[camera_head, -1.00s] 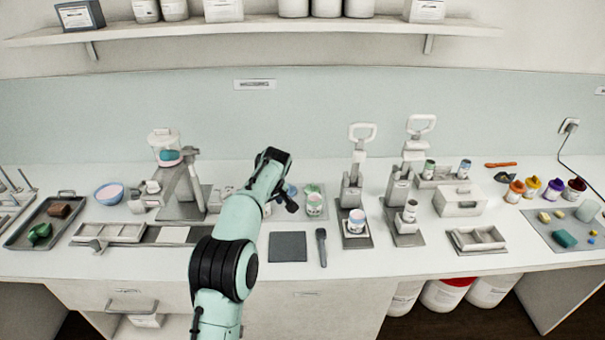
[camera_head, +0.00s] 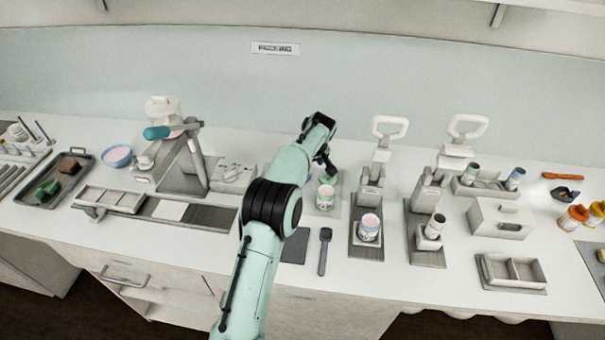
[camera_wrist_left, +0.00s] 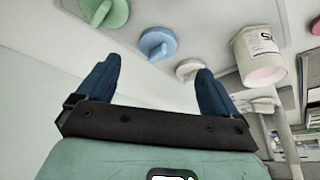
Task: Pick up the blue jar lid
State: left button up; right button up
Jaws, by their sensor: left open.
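The blue jar lid (camera_wrist_left: 158,43) is a round disc with a raised grip bar. In the left wrist view it lies between a green lid (camera_wrist_left: 105,12) and a whitish lid (camera_wrist_left: 190,68). My left gripper's dark blue fingers (camera_wrist_left: 157,78) are spread apart and empty, with the blue lid beyond their tips, not touched. My right gripper is in neither view.
A white jar with pink content (camera_wrist_left: 262,58) stands close to the lids in the wrist view. In the head view two presses with looped handles (camera_head: 372,185) (camera_head: 430,200) stand to the right. A dark scoop (camera_head: 323,252) lies in front. A box-like device (camera_head: 233,176) stands left.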

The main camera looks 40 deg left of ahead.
pick_arm(q)
jog(key=shift+w+a+f, duration=0.2)
jog(key=shift+w+f, duration=0.05)
jog(key=shift+f, duration=0.3)
jog(key=shift+w+a+f, duration=0.2)
jog(key=shift+w+f, duration=0.05)
jog(key=shift+f, duration=0.25)
jog(key=p+x, duration=0.1)
jog(key=x, duration=0.4)
jog(key=shift+w+a, duration=0.1)
jog(key=shift+a, duration=0.1)
jog(key=shift+c, duration=0.5)
jog(key=c, duration=1)
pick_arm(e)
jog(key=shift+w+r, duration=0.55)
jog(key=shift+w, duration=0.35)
